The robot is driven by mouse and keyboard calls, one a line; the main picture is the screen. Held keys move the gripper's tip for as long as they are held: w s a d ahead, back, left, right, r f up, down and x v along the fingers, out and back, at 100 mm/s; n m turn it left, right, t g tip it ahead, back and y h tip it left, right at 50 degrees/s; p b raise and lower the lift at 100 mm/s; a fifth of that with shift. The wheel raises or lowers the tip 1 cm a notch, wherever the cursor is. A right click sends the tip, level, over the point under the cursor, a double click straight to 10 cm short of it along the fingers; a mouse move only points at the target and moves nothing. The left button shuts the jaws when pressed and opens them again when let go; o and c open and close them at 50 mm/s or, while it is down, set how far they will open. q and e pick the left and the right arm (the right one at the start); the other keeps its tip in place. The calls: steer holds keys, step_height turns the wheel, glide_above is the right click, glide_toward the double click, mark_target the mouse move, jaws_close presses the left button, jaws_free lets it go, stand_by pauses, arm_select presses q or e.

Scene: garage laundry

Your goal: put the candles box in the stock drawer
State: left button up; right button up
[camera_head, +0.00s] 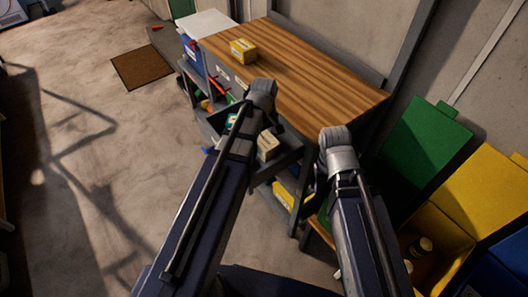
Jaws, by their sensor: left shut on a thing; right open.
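A small yellow box (243,51) with a pale label sits upright on the wooden bench top, near its far left end. I cannot read the label, so I cannot tell whether it is the candles box. Below the top, a grey drawer (287,157) stands pulled out. It holds a beige box (267,145) and a green and white box (232,121), partly hidden by my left arm. Both of my arms reach up from the bottom edge to the bench front. Their jaws are hidden behind the arm links, so I cannot see what they hold.
The wooden bench top (310,85) is mostly clear. A lower level holds a yellow item (283,195). Open green (425,145) and yellow (485,190) bins stand at the right, with a blue one beside them. Bare floor and a brown mat (142,66) lie left.

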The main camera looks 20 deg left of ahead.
arm_select(q)
steer(key=shift+f, duration=0.1)
step_height(320, 180, down, 3)
steer(key=b, duration=0.3)
steer(key=shift+f+b, duration=0.2)
steer(key=shift+b, duration=0.15)
steer(key=shift+f, duration=0.2)
steer(key=o, duration=1.3)
steer(key=shift+r, duration=0.1)
